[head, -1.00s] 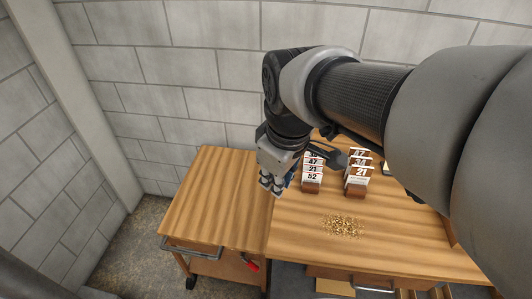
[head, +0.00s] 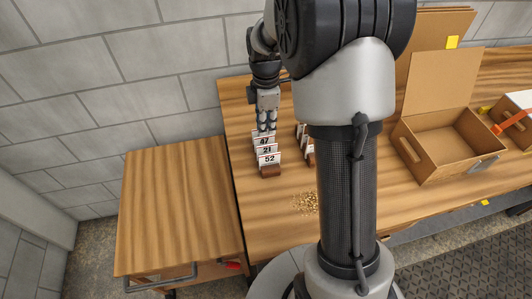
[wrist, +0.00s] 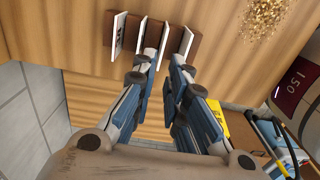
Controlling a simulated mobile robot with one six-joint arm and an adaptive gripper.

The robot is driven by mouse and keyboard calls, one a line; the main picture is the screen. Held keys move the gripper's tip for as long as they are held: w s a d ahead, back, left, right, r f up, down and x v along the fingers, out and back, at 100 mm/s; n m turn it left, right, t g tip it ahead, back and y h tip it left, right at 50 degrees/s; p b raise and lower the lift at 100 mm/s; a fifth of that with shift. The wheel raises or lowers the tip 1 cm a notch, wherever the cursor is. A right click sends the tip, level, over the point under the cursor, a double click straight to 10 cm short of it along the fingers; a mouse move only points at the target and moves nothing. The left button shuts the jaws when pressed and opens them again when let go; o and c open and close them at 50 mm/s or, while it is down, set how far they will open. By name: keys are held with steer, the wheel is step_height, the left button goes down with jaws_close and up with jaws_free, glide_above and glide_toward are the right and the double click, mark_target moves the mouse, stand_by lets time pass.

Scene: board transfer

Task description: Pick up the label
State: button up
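White number labels stand upright in a row on a wooden holder (head: 271,171). In the head view the front label (head: 269,159) reads 52, with labels 21 (head: 267,149) and 47 (head: 264,140) behind it. My gripper (head: 266,128) points down at the far end of this row. In the wrist view my gripper (wrist: 164,58) has its two blue-grey fingers a small gap apart, and one white label edge (wrist: 163,40) shows between the fingertips. Other labels (wrist: 118,35) stand to either side. I see no finger contact with a label. My arm partly hides a second label row (head: 304,135).
Gold granules (head: 306,203) lie on the wooden table (head: 275,220). An open cardboard box (head: 440,145) stands at the right, with a white box with an orange band (head: 515,115) beyond. A lower wooden cart (head: 180,205) at the left is bare. A grey wall is behind.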

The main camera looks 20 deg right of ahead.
mark_target(267, 148)
step_height(267, 148, down, 6)
steer(key=shift+r+b, duration=0.2)
steer(key=shift+b, duration=0.5)
step_height(267, 148, down, 5)
steer(key=shift+s+d+f+b, duration=0.1)
steer(key=shift+s+b, duration=0.05)
steer(key=shift+b, duration=1)
jaws_close()
steer(key=shift+r, duration=0.2)
